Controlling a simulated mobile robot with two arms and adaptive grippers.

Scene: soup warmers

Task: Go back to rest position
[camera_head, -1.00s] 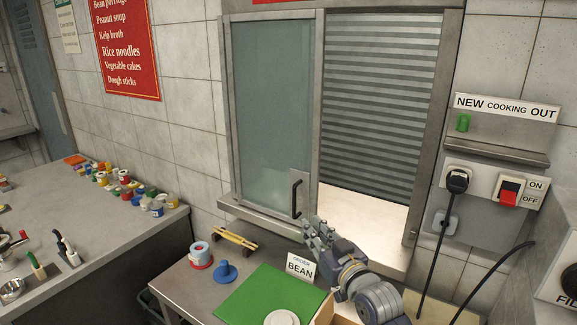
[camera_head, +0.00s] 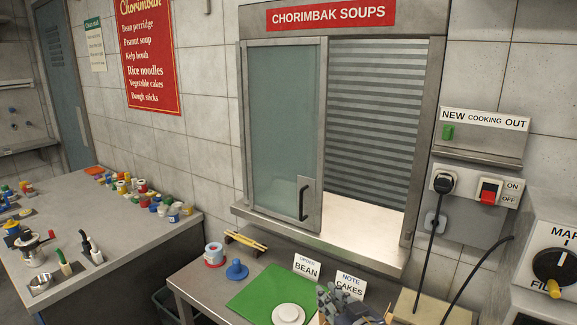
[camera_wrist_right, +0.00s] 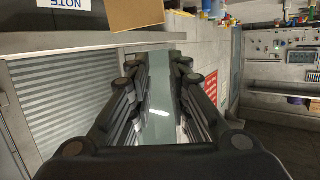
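My right gripper (camera_head: 340,298) is low in the head view, beside the note card reading "CAKES" (camera_head: 350,287), with its lower part cut off by the bottom edge. In the right wrist view the two black fingers of the right gripper (camera_wrist_right: 158,68) stand apart with nothing between them, so it is open and empty. The glass sliding door (camera_wrist_right: 160,105) shows through the gap, some way off. My left gripper is in neither view.
A green mat (camera_head: 258,295) with a white round plate (camera_head: 288,313) lies on the small table, near the "BEAN" order card (camera_head: 306,267). The serving hatch ledge (camera_head: 365,225) is bare. A cooking switch (camera_head: 489,191) and a dial box (camera_head: 555,265) are at right.

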